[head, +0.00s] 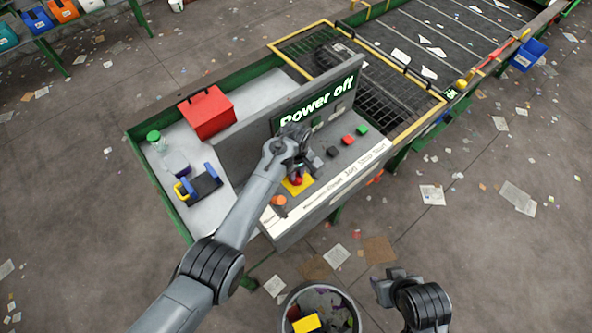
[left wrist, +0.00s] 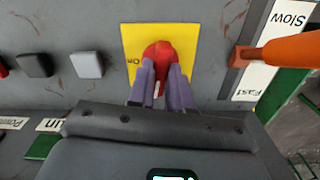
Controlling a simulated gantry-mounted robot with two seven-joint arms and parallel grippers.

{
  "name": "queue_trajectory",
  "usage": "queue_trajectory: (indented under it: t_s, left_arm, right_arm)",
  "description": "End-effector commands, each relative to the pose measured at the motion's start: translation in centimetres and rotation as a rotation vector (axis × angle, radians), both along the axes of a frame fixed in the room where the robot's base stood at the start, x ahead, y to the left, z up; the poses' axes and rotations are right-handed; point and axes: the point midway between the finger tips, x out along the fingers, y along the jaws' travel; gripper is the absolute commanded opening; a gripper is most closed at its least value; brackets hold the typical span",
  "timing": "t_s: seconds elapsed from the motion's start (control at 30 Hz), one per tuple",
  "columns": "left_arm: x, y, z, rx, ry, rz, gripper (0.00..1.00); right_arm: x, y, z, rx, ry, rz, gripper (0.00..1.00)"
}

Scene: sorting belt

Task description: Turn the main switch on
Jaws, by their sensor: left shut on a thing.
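The main switch is a red knob (head: 297,181) on a yellow plate (head: 307,184) on the control panel. The knob (left wrist: 159,52) and the plate (left wrist: 188,40), with an "On" label upside down, also show in the left wrist view. My left gripper (left wrist: 161,70) is shut on the red knob, one finger on each side. In the head view the left gripper (head: 299,171) partly covers the knob. The panel display (head: 317,104) reads "Power off". My right gripper (head: 386,287) is low in the head view, away from the panel; its fingers are not clear.
Black, red and green buttons (head: 348,140) sit along the panel. An orange handle (left wrist: 292,48) beside the switch has "Slow" and "Fast" labels. A red box (head: 207,112) and a blue-handled item (head: 205,184) lie on the left tabletop. A bin (head: 352,313) stands below.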

Motion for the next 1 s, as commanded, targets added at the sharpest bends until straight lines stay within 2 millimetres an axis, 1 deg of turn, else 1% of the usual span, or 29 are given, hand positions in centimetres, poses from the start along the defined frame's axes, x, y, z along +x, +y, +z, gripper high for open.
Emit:
queue_trajectory:
  t_s: [0.1, 0.4, 1.0]
  left_arm:
    - [0.0, 0.0, 0.3, 0.001, 0.000, -0.099, 0.00]
    - [0.0, 0.0, 0.2, 0.001, 0.000, -0.384, 0.00]
    - [0.0, 0.0, 0.1, 0.001, 0.000, -0.955, 0.00]
  right_arm:
    - [0.0, 0.0, 0.7, 0.000, 0.000, 0.000, 0.43]
    - [0.0, 0.0, 1.6, -0.002, 0.000, 0.002, 0.43]
    - [0.0, -0.2, 2.2, -0.010, 0.001, 0.006, 0.43]
